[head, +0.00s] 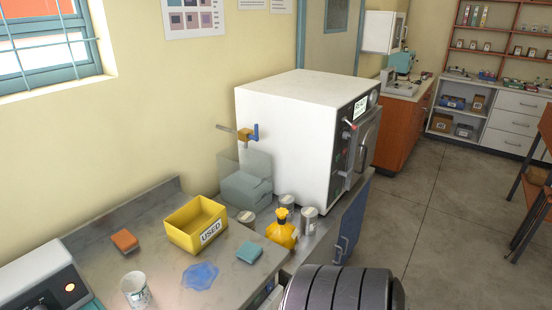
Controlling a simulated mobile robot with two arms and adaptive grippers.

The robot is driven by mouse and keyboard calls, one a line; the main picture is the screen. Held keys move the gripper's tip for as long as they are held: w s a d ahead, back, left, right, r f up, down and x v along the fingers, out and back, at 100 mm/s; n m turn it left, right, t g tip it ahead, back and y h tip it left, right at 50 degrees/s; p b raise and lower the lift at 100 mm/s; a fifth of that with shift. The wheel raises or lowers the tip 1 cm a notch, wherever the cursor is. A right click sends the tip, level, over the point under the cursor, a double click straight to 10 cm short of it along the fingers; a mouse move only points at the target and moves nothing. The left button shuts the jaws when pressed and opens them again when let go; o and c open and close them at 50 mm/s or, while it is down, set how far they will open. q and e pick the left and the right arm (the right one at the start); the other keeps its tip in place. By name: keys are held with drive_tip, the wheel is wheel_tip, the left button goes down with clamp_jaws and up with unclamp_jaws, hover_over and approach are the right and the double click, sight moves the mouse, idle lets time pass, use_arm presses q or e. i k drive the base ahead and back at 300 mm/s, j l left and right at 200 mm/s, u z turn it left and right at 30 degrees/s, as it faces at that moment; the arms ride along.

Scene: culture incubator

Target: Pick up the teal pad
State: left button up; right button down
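The teal pad (249,252) is a small block lying flat on the grey worktop (140,215), close to its right edge. It stands apart from the yellow bin and the blue puddle, with nothing on top of it. Neither of my grippers is in view.
A yellow bin (187,232) marked USED, a blue puddle (200,276), an orange block (125,240) and a white cup (135,290) share the worktop. A yellow bottle (282,236) and metal-topped jars (309,222) stand beyond the pad, before a white incubator (290,120).

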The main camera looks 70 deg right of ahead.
sight(250, 252)
drive_tip(key=z, duration=1.95)
